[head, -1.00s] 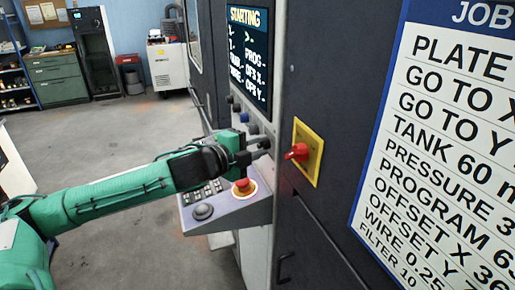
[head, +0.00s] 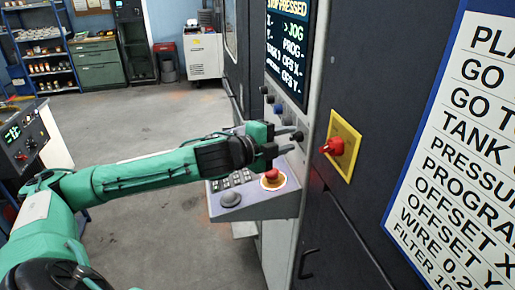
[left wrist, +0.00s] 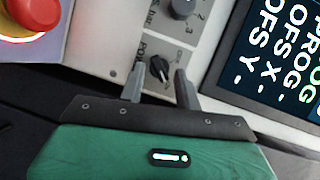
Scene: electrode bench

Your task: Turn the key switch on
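My left gripper (head: 291,140) is at the control panel of the dark machine, beside the lowest of a column of knobs. In the left wrist view its two grey fingers (left wrist: 160,86) are apart, with a black switch knob (left wrist: 160,68) between and just beyond their tips. The knob sits on a grey plate whose printed label starts with "PO" and is partly cut off. I take it for the key switch; its slanted handle shows, but I cannot tell whether the fingers touch it. My right gripper is not in view.
A red stop button (head: 272,175) on a yellow ring sits on the sloped console below the gripper. A screen (head: 287,50) is above, reading "STOP PRESSED". A red rotary handle (head: 334,146) on a yellow plate is to the right. Another knob (left wrist: 182,7) is close by.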

